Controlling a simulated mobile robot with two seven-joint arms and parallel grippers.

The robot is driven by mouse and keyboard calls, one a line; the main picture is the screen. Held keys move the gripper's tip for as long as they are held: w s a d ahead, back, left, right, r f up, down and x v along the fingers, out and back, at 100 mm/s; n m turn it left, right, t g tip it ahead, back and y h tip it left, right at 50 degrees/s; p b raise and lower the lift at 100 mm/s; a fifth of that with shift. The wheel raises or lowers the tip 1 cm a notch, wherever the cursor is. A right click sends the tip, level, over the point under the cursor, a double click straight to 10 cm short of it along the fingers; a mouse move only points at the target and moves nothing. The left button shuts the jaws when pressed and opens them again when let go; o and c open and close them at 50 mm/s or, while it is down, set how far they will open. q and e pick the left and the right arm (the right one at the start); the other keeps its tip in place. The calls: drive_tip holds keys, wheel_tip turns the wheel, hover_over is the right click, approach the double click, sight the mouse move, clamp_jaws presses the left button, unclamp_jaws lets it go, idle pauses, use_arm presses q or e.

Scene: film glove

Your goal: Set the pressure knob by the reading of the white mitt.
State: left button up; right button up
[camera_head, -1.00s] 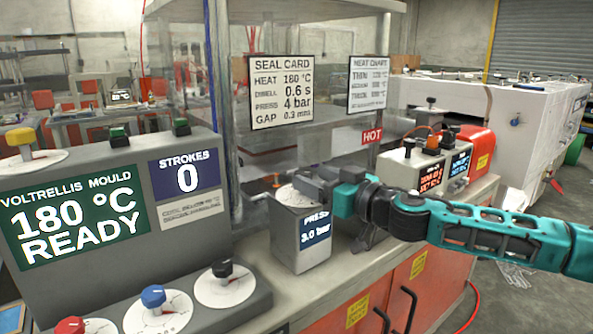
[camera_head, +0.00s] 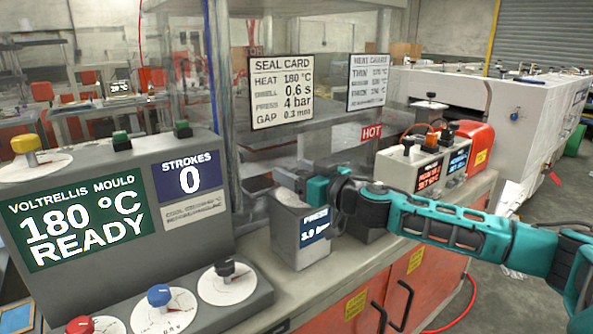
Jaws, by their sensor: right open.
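The pressure box (camera_head: 288,240) is a small grey housing on the bench. Its dark screen (camera_head: 314,227) is headed PRESS and seems to read 3.9 bar, slightly blurred. My right gripper (camera_head: 288,182) is open over the top of this box, its dark fingers covering the place of the knob. The knob itself is hidden, so I cannot tell whether the fingers touch it. The seal card (camera_head: 282,92) behind lists 180 °C, 0.6 s, 4 bar and a gap of about 0.3 mm. I see no white mitt. My left gripper is not in view.
The mould panel (camera_head: 80,222) at left shows 180 °C READY; its strokes screen (camera_head: 187,179) shows 0. Black (camera_head: 224,268), blue (camera_head: 158,295) and red knobs stand in front.

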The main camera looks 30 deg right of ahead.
drive_tip(key=shift+c, duration=0.2)
drive_tip(key=c, duration=0.9)
drive_tip(key=shift+m+h, duration=0.3)
drive_tip(key=shift+h, duration=0.1)
